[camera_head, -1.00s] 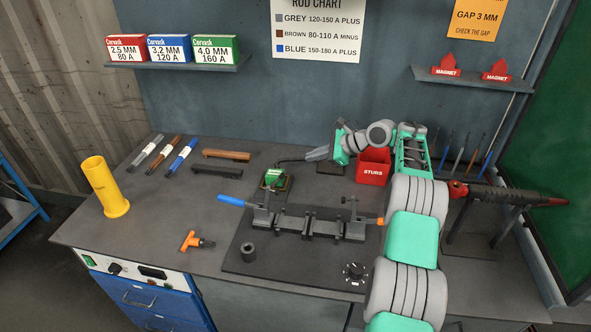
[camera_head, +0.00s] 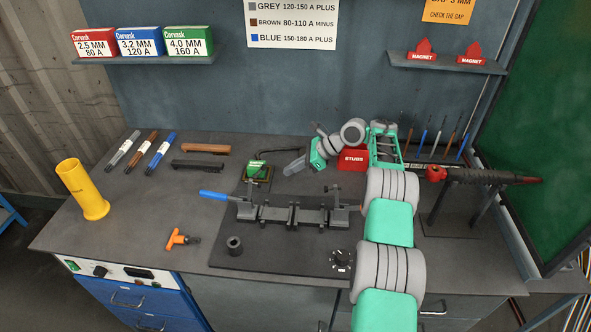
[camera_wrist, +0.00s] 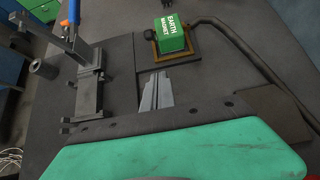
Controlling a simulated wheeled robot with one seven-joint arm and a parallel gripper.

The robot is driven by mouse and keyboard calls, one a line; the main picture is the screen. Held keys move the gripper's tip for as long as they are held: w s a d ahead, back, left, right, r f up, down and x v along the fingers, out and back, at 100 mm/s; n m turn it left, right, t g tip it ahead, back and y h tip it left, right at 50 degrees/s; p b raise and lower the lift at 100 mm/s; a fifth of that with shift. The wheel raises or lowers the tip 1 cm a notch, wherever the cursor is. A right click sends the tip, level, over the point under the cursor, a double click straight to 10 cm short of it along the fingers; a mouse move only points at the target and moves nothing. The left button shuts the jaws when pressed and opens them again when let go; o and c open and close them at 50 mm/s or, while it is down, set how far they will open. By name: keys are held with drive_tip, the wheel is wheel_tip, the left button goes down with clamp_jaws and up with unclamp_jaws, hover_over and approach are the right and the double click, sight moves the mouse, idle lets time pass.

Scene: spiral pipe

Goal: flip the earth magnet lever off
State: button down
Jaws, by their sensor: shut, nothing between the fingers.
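The earth magnet is a small green block (camera_head: 257,170) on a brown-edged base, on the bench behind the clamp fixture. In the wrist view the green block (camera_wrist: 170,33) shows its white "EARTH MAGNET" label at the top, with a dark cable running off to the right. A small dark knob sits at its left end; I cannot tell whether that is the lever or how it is set. My gripper (camera_head: 293,166) is shut and empty, low over the bench just right of the magnet and apart from it. Its grey fingers (camera_wrist: 155,90) point toward the block in the wrist view.
The clamp fixture (camera_head: 290,215) with a blue handle (camera_head: 214,195) stands in front of the magnet. A red stubs box (camera_head: 353,159) is close to my forearm. A brown block (camera_head: 206,149) and dark block (camera_head: 197,165) lie left. A torch (camera_head: 480,176) rests at right.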

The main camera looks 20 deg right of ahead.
sight(260, 172)
drive_tip(key=a, duration=0.1)
drive_tip(key=w+a+f, duration=0.1)
drive_tip(key=shift+a+f+p, duration=0.15)
drive_tip(key=shift+a+p, duration=0.15)
drive_tip(key=shift+a, duration=0.1)
drive_tip(key=shift+w+a+r+p, duration=0.2)
drive_tip(key=shift+w+a+r, duration=0.1)
drive_tip(key=shift+a+r, duration=0.25)
drive_tip(key=shift+w+a+r+p, duration=0.15)
drive_tip(key=shift+w+a+r, duration=0.15)
drive_tip(key=shift+a, duration=0.35)
